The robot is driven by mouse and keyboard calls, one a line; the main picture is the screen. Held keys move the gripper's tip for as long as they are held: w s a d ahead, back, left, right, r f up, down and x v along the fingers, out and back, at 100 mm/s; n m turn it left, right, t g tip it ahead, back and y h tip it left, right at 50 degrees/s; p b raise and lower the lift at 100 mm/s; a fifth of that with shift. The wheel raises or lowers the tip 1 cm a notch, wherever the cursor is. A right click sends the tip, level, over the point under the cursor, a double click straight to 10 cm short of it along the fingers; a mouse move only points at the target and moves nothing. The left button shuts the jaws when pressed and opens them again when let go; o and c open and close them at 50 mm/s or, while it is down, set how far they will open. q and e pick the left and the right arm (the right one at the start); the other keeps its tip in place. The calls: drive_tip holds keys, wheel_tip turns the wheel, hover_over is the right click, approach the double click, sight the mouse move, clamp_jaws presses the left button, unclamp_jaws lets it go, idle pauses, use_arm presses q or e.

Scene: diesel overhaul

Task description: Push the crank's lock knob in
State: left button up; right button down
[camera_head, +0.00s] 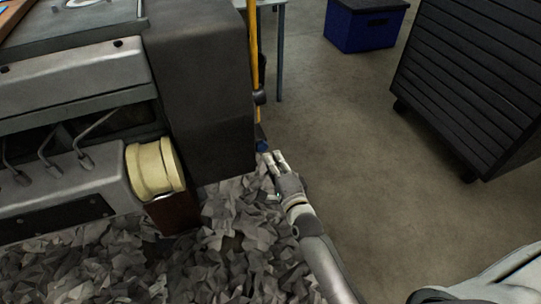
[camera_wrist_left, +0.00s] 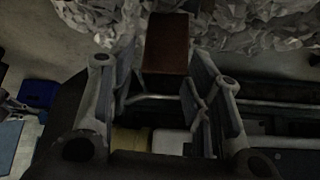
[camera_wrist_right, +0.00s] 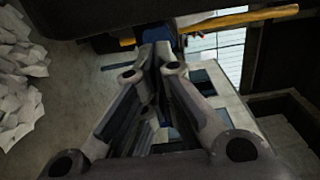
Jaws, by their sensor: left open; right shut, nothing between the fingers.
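A yellow bar (camera_head: 254,55), probably the crank, stands upright beside the dark engine block's end, with a dark fitting (camera_head: 259,97) on it. A small blue part (camera_head: 262,146), perhaps the lock knob, sits at its lower end. My right gripper (camera_head: 274,160) is shut and empty, its fingertips right by the blue part; I cannot tell whether they touch. The right wrist view shows the blue part (camera_wrist_right: 178,43) just past the fingertips and the yellow bar (camera_wrist_right: 225,22) across the top. My left gripper (camera_wrist_left: 163,45) is open and empty in its wrist view; the head view does not show it.
The grey engine (camera_head: 200,90) fills the left, with a cream cylinder (camera_head: 155,168) and a brown block (camera_head: 175,212) below. Crumpled grey material (camera_head: 240,235) lies under it. A blue box (camera_head: 362,28) and a dark slatted cabinet (camera_head: 470,80) stand right. Floor between is clear.

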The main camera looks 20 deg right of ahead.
sight(261, 146)
use_arm(q)
drive_tip(key=shift+w+d+r+t+h, duration=0.1)
drive_tip(key=shift+w+d+r+t, duration=0.15)
drive_tip(key=shift+w, duration=0.3)
drive_tip(key=shift+w+d+r+t+h, duration=0.1)
drive_tip(key=shift+w+d+r+t, duration=0.05)
drive_tip(key=shift+w+r+t, duration=0.35)
drive_tip(key=shift+w+d+r+t+h, duration=0.1)
drive_tip(key=shift+w+d+r+t, duration=0.1)
drive_tip(key=shift+w, duration=0.4)
use_arm(e)
drive_tip(key=shift+w, duration=1.3)
